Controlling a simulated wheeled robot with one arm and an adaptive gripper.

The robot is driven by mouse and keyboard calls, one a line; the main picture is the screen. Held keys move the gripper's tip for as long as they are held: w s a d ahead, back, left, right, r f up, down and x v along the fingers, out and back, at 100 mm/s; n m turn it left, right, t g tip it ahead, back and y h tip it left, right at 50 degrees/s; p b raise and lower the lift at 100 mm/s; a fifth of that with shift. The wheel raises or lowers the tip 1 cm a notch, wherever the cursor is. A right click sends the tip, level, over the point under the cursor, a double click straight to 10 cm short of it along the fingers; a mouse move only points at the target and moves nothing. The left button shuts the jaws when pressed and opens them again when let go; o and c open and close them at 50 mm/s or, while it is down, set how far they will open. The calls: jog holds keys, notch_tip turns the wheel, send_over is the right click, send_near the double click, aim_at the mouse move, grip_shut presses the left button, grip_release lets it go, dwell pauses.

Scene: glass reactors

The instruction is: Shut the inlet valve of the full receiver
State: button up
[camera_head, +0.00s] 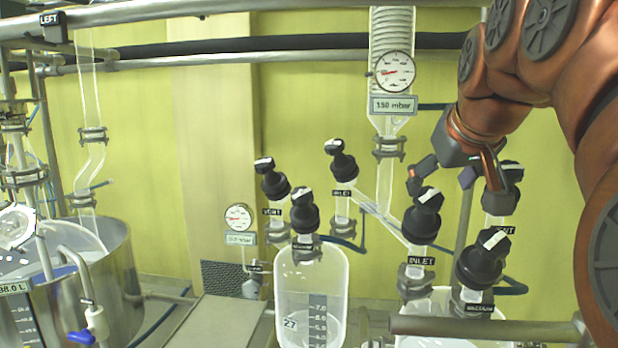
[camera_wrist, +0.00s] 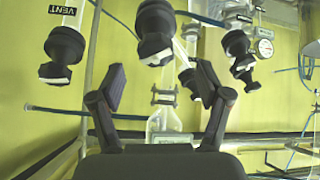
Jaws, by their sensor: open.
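The left receiver (camera_head: 312,290) is a clear glass vessel with a volume scale. Its inlet valve (camera_head: 341,160) has a black knob with a white bar on top. The right receiver (camera_head: 430,303) is partly hidden at the bottom edge. Its inlet valve (camera_head: 424,215) has a similar black knob above an INLET label. I cannot tell either fill level for sure. My gripper (camera_head: 441,173) is open and empty, just above the right receiver's inlet knob in the head view. In the wrist view, a black knob (camera_wrist: 155,47) shows above and between the spread fingers (camera_wrist: 160,86).
Vent (camera_head: 272,180) and vacuum (camera_head: 305,212) valves crowd the left receiver. The right one's vacuum valve (camera_head: 481,260) stands close to its inlet. A gauge (camera_head: 395,72) sits above a 150 mbar label. A rail (camera_head: 485,330) crosses the front; a steel vessel (camera_head: 120,265) stands left.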

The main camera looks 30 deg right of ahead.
aim_at(430, 196)
jog(key=shift+w+d+r+p+x, duration=0.15)
jog(key=shift+p+x, duration=0.4)
jog(key=shift+x, duration=0.6)
jog(key=shift+d+r+p+x, duration=0.15)
jog(key=shift+p+x, duration=0.35)
jog(key=shift+x, duration=0.7)
jog(key=shift+w+d+r+p+x, duration=0.1)
jog(key=shift+p+x, duration=0.45)
jog(key=shift+x, duration=0.6)
jog(key=shift+c, duration=0.3)
jog(key=c, duration=1.1)
jog(key=shift+f, duration=0.1)
jog(key=shift+b, duration=0.3)
